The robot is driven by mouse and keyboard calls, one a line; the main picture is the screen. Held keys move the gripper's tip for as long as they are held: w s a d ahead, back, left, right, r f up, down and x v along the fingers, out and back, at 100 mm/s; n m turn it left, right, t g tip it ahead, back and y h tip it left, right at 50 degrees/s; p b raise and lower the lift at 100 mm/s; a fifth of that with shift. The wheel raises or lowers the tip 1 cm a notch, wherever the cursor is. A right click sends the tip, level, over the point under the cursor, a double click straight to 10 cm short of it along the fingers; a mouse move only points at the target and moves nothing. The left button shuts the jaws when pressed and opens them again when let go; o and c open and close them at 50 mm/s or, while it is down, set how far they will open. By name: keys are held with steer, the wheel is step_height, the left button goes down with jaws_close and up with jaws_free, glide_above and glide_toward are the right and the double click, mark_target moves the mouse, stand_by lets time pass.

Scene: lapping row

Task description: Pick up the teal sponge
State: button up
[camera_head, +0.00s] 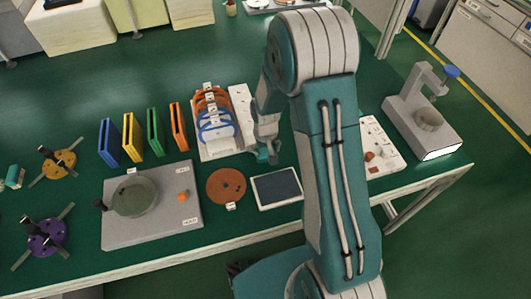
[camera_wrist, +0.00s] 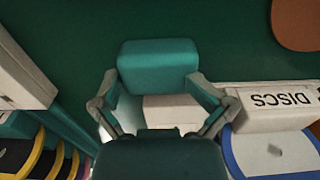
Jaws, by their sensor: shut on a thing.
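The teal sponge (camera_wrist: 157,66) is a rounded block between the two fingers of my gripper (camera_wrist: 155,79) in the wrist view. The fingers touch its left and right sides and are shut on it. In the head view my gripper (camera_head: 267,147) is just right of the disc rack, over the green bench, partly hidden by my arm. The sponge is too small and covered there to make out clearly. I cannot tell whether it is clear of the bench surface.
The disc rack (camera_head: 211,155) holds orange and blue rings; its DISCS label (camera_wrist: 275,99) shows close by in the wrist view. A brown disc (camera_head: 226,186) and a dark framed pad (camera_head: 276,188) lie in front. A gauge stand (camera_head: 420,115) is at right.

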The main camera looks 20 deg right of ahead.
steer(key=shift+s+f, duration=0.35)
steer(key=shift+f, duration=0.05)
steer(key=shift+r, duration=0.2)
steer(key=shift+w+r, duration=0.2)
steer(key=shift+r, duration=0.95)
steer(key=c, duration=0.7)
steer(key=s+r, duration=0.1)
steer(key=r, duration=0.1)
steer(key=s+a+r, duration=0.1)
steer(key=s+r, duration=0.2)
steer(key=r, duration=0.1)
steer(key=shift+s+a, duration=0.2)
steer(key=shift+a, duration=0.15)
jaws_close()
steer(key=s+a+r, duration=0.3)
steer(key=s+r, duration=0.1)
steer(key=s, duration=0.4)
steer(key=shift+s+r, duration=0.15)
steer(key=shift+s, duration=0.25)
steer(key=shift+c, duration=0.7)
jaws_free()
steer(key=o, duration=1.1)
